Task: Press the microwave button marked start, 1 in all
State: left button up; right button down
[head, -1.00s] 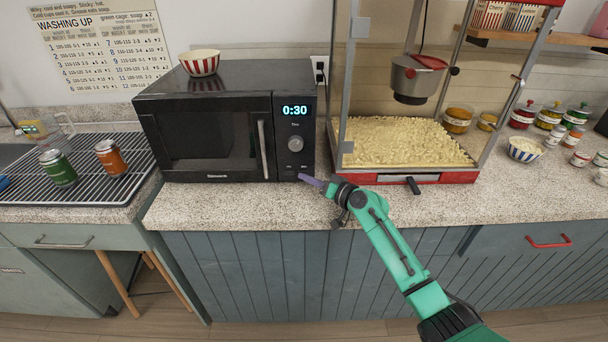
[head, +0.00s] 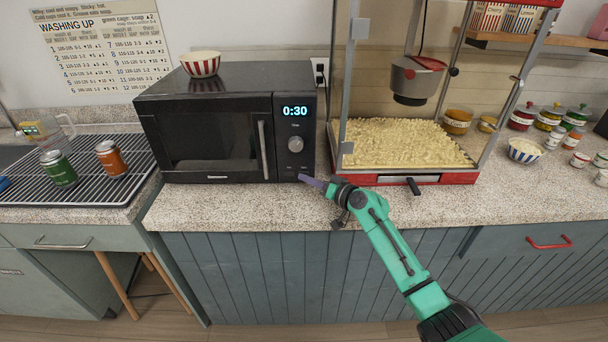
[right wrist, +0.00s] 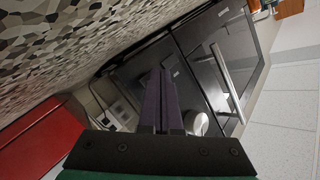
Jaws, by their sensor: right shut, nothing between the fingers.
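The black microwave (head: 190,137) stands on the counter with its door shut. Its display (head: 295,111) reads 0:30, with a round knob (head: 296,143) below. Small buttons sit under the knob, near the panel's bottom; their labels are too small to read. My right gripper (head: 302,178) is shut and empty, its purple fingertips at the lower right of the control panel, by the buttons. I cannot tell whether they touch. In the right wrist view the shut fingers (right wrist: 160,90) point at the panel, beside the silver knob (right wrist: 197,123). My left gripper is not in view.
A popcorn machine (head: 400,178) with a red base stands close to the right of the microwave. A striped bowl (head: 201,64) sits on top of the microwave. A rack (head: 100,190) with two cans is at left. The counter front (head: 230,213) is clear.

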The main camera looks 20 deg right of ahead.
jog(key=shift+d+r+p, duration=0.2)
jog(key=shift+r+p, duration=0.1)
jog(key=shift+r, duration=0.3)
jog(key=shift+f, duration=0.4)
jog(key=shift+s+a+p, duration=0.3)
jog(key=shift+s+p, duration=0.25)
jog(key=shift+s, duration=0.15)
jog(key=s+p, duration=0.1)
jog(key=s, duration=0.1)
jog(key=s+a+p, duration=0.1)
jog(key=s, duration=0.1)
jog(key=shift+f, duration=0.1)
jog(key=shift+w, duration=0.1)
